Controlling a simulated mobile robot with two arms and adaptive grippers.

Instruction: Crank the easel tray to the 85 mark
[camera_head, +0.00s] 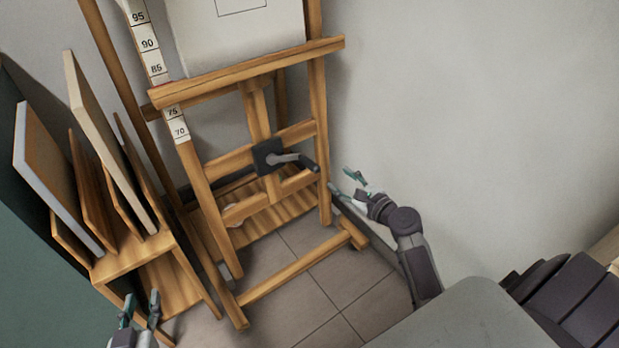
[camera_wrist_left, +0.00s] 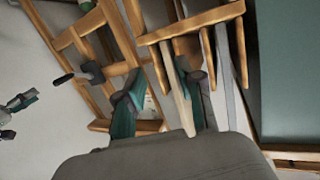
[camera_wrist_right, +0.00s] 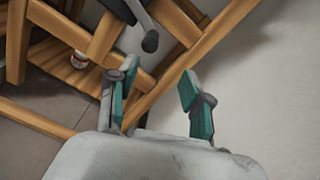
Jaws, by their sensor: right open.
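The wooden easel stands against the wall in the head view, with a canvas (camera_head: 240,30) above its tray (camera_head: 245,72). The tray bar crosses the numbered scale (camera_head: 148,42) between the 85 and 75 marks, hiding the 80. A dark crank box (camera_head: 268,157) sits on the easel's middle, its handle (camera_head: 300,160) pointing right. The handle's end also shows in the right wrist view (camera_wrist_right: 150,40). My right gripper (camera_head: 343,182) is open and empty, just right of and below the handle end, apart from it. My left gripper (camera_head: 141,303) is open and empty at the lower left, by the rack.
A wooden rack (camera_head: 130,258) with several upright panels stands left of the easel, close to my left gripper. A jar with a red lid (camera_wrist_right: 79,60) is on the easel's lower slats. Easel legs and a foot bar (camera_head: 300,278) stand on the tiled floor. The right wall is bare.

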